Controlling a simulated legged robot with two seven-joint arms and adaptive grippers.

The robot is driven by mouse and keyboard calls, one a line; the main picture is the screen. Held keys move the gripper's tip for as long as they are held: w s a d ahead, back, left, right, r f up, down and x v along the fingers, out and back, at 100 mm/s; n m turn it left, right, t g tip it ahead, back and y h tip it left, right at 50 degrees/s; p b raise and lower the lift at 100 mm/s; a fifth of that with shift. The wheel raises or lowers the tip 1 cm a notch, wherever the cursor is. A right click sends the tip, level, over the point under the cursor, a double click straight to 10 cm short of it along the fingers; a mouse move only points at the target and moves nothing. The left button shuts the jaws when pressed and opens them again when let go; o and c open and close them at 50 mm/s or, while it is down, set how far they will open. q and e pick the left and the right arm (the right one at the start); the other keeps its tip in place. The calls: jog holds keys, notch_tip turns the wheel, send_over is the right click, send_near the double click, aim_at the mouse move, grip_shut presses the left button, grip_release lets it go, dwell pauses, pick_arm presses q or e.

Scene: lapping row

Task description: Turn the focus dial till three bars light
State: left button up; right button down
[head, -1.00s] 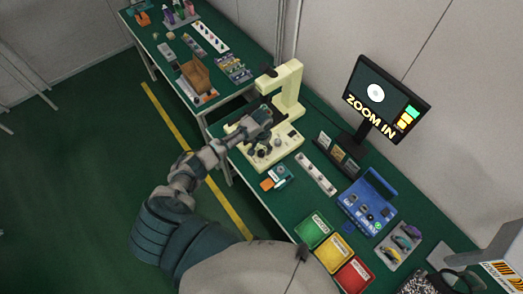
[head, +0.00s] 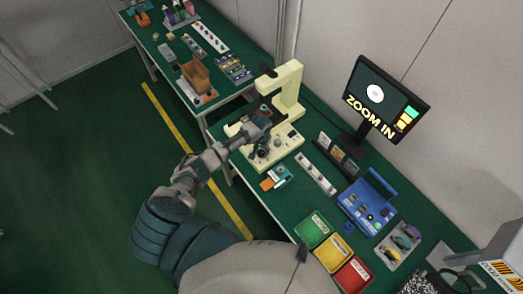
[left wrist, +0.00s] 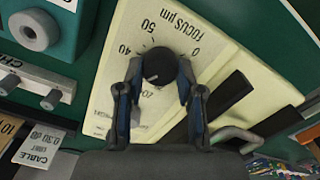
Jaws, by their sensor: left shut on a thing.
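The focus dial (left wrist: 160,66) is a round black knob on the cream panel, which is marked "FOCUS µm" with numbers around the dial. A pale mark shows on its top. My left gripper (left wrist: 158,76) is shut on the dial, one finger on each side. In the head view the left gripper (head: 254,146) reaches over the cream base of the instrument (head: 286,144) and hides the dial. My right gripper is not in view.
A blue case (head: 366,203) and red, yellow and green trays (head: 353,273) stand along the near bench. A strip of small knobs (head: 316,173) lies beside the instrument. Another bench (head: 160,45) with parts stands behind. The floor at left is clear.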

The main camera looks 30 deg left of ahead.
aim_at(261, 151)
pick_arm(q)
jog(key=shift+r+n+p, duration=0.15)
jog(key=shift+n+p, duration=0.25)
jog(key=shift+p, duration=0.15)
jog(key=o, duration=1.1)
jog(key=shift+o, duration=0.2)
notch_tip(261, 151, up, 12)
jog(key=shift+a+f, duration=0.15)
jog(key=shift+f, duration=0.05)
jog(key=shift+w, duration=0.1)
